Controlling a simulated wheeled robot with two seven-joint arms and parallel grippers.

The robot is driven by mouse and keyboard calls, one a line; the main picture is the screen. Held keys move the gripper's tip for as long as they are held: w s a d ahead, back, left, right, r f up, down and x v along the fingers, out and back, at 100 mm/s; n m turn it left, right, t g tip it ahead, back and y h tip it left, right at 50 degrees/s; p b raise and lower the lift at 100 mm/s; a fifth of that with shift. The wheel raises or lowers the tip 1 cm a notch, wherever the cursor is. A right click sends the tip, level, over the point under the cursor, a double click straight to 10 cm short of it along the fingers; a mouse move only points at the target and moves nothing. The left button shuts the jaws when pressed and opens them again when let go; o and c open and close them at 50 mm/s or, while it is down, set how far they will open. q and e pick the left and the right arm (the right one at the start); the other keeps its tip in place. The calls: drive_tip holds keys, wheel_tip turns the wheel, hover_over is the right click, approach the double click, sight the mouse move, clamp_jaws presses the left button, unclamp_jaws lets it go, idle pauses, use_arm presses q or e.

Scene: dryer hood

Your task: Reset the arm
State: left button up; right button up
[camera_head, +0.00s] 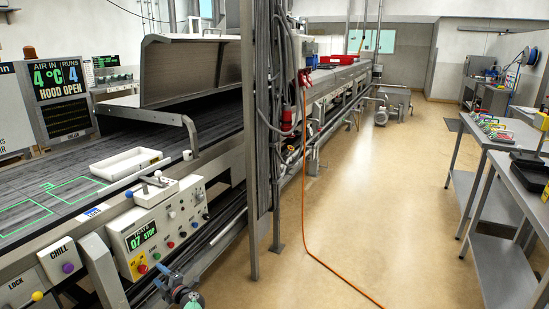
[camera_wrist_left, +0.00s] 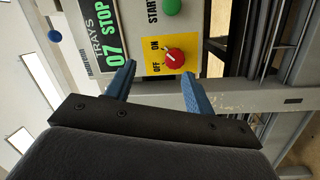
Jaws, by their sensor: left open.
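My left gripper (camera_head: 168,284) is at the bottom of the head view, in front of the lower part of the control box (camera_head: 165,222). In the left wrist view my left gripper (camera_wrist_left: 159,72) has its two blue fingers apart, with nothing held between them. A red ON/OFF knob (camera_wrist_left: 175,57) on a yellow plate shows just beyond the fingertips; I cannot tell the exact gap. The hood (camera_head: 190,68) is raised, and the sign (camera_head: 60,88) reads HOOD OPEN. My right gripper is in neither view.
A white tray (camera_head: 126,163) lies on the dark belt (camera_head: 45,185). A metal table (camera_head: 495,140) stands at the right.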

use_arm(q)
drive_tip(key=s+d+m+t+h, duration=0.4)
drive_tip(key=s+d+m+h, duration=1.4)
drive_tip(key=m, duration=0.4)
drive_tip(key=s+d+r+m+g+y, duration=0.1)
drive_tip(key=s+d+m+g, duration=0.2)
drive_tip(key=s, duration=0.8)
drive_tip(key=s+d+r+m+g, duration=0.1)
drive_tip(key=s+d+g, duration=0.25)
drive_tip(key=s, duration=0.85)
drive_tip(key=s+d+r+m+g+y, duration=0.15)
drive_tip(key=s+g, duration=0.25)
drive_tip(key=s, duration=0.7)
drive_tip(key=s+d+f+g+h, duration=0.1)
drive_tip(key=d+f, duration=0.5)
drive_tip(key=f, duration=0.6)
drive_tip(key=shift+s+d+f+g, duration=0.15)
drive_tip(key=shift+s+f+g, duration=0.2)
drive_tip(key=shift+s+g, duration=0.4)
